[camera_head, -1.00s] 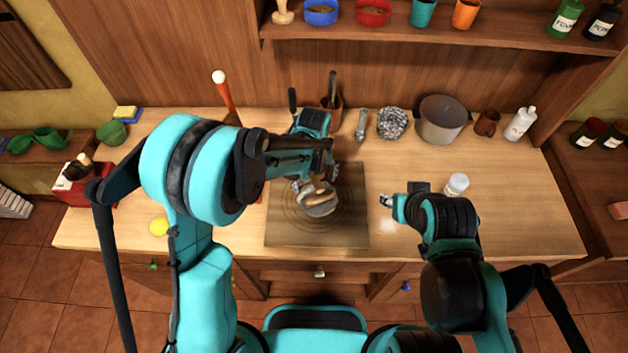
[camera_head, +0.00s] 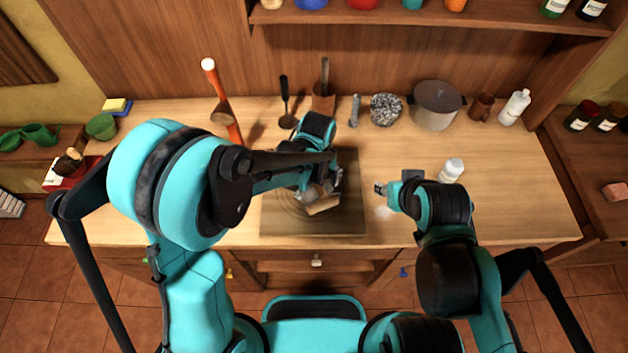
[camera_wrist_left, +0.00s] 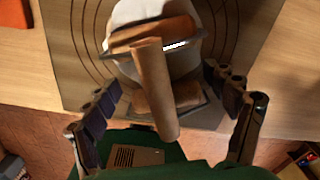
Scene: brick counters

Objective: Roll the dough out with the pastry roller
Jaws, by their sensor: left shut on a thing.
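The pastry roller (camera_wrist_left: 155,90), with a wooden handle, metal frame and wooden rollers, is in my left gripper (camera_wrist_left: 168,98), whose fingers lie either side of it. In the head view the roller (camera_head: 323,206) shows under my left gripper (camera_head: 316,188), above or on the board. The white dough (camera_wrist_left: 133,12) lies behind the roller in the wrist view, partly covered by it; I cannot tell whether they touch. In the head view the dough is mostly hidden. The dark pastry board (camera_head: 345,224) has circles marked on it. My right gripper (camera_head: 380,188) is right of the board, apparently empty.
A white jar (camera_head: 452,170) stands right of my right gripper. A grey pot (camera_head: 435,105), steel wool-like ball (camera_head: 386,109), utensil holder (camera_head: 323,98) and brown mug (camera_head: 482,106) line the back. An orange stick-like tool (camera_head: 222,105) stands at left. The right counter front is clear.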

